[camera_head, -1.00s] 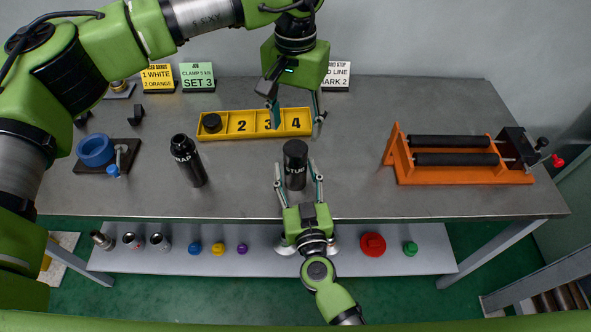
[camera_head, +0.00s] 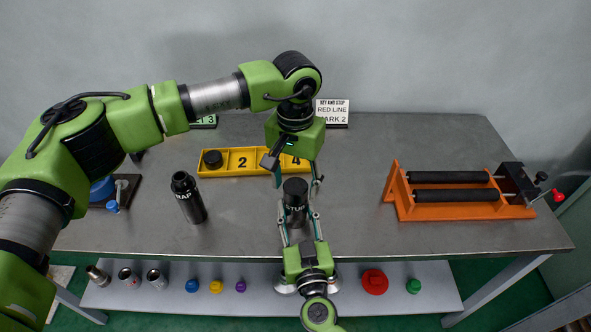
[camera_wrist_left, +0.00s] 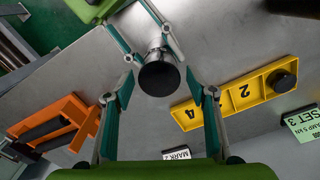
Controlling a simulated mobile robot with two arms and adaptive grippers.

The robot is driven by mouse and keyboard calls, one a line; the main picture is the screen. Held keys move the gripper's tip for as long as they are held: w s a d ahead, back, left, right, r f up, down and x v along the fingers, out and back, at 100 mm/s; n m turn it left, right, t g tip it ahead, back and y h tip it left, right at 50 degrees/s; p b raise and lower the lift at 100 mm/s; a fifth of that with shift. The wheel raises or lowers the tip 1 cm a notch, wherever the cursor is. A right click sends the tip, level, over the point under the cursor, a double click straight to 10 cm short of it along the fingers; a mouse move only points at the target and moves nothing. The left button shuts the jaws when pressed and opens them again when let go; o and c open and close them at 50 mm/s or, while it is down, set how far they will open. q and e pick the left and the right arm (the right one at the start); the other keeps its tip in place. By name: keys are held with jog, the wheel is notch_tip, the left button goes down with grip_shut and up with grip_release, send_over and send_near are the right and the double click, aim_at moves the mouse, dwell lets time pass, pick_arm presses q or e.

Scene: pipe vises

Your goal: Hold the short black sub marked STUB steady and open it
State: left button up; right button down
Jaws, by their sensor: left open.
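The short black sub marked STUB (camera_head: 296,204) stands upright near the table's front edge. In the left wrist view its dark round top (camera_wrist_left: 158,79) shows just beyond my left fingers. My left gripper (camera_head: 297,178) comes from above and behind, open and empty, with its fingertips a little behind the sub and apart from it. Its fingers also frame the lower middle of the left wrist view (camera_wrist_left: 162,100). My right gripper (camera_head: 298,217) reaches from the front edge with one finger on each side of the sub. I cannot tell whether both fingers touch it.
A black bottle-shaped piece (camera_head: 188,198) stands left. A yellow numbered tray (camera_head: 222,171) lies behind, with a black cap in its left slot. An orange roller stand (camera_head: 458,212) is at the right. Caps lie on the shelf (camera_head: 330,302) below. Table between sub and stand is clear.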

pick_arm(q)
jog(key=shift+f, duration=0.6)
